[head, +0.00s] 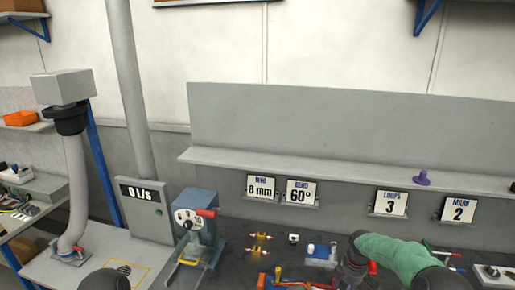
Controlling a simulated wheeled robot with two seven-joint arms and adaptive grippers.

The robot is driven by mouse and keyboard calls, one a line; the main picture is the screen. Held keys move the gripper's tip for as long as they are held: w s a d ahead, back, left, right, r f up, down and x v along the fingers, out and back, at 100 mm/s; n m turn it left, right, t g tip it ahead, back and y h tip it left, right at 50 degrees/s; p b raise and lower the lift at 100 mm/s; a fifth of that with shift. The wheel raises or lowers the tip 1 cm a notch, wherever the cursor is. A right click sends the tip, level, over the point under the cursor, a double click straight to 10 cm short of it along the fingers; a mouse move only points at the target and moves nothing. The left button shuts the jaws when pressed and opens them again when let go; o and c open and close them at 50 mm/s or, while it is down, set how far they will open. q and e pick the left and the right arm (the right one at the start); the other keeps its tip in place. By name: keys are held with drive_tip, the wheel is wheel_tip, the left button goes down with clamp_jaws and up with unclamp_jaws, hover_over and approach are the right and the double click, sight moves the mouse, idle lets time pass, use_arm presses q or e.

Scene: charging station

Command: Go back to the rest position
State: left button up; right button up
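My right arm comes in from the lower right with a green sleeve. The dark end of the arm, with my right gripper (350,274), points down over the dark bench (240,236). Its fingertips are not clear, so I cannot tell whether it is open or holds anything. My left gripper is not in view; only a dark rounded part shows at the bottom left.
A blue machine with a dial and red handle (196,222) stands beside a grey flow box (147,207) reading 0 L/s. Small fittings and tools lie on the bench around the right arm. Sign cards (300,192) and a shelf (300,163) with a purple knob (422,178) line the back.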

drive_tip(key=s+a+f+m+b, duration=0.1)
drive_tip(key=s+a+f, duration=0.1)
drive_tip(key=f, duration=0.3)
drive_tip(key=s+a+f+m+y+b, duration=0.1)
drive_tip(key=s+a+f, duration=0.1)
drive_tip(key=a+f, duration=0.2)
drive_tip(key=s+a+f+m+b, duration=0.1)
drive_tip(key=s+a+f+m, duration=0.1)
drive_tip(key=f, duration=0.3)
drive_tip(key=shift+s+a+f+y+b, duration=0.3)
drive_tip(key=shift+s+a+b, duration=0.05)
drive_tip(key=shift+s+a, duration=0.2)
drive_tip(key=s+a+f+m+b, duration=0.2)
drive_tip(key=s+a+f+m, duration=0.2)
drive_tip(key=s, duration=0.4)
drive_tip(key=s+a+f+m+y+b, duration=0.1)
drive_tip(key=s+a+f+m+b, duration=0.2)
drive_tip(key=s+f, duration=0.3)
drive_tip(key=s+a+f+m+b, duration=0.2)
drive_tip(key=s+a+f+m, duration=0.3)
drive_tip(key=s, duration=0.6)
drive_tip(key=shift+s+f+m+y, duration=0.25)
drive_tip(key=shift+m+y, duration=0.05)
drive_tip(key=shift+m, duration=0.1)
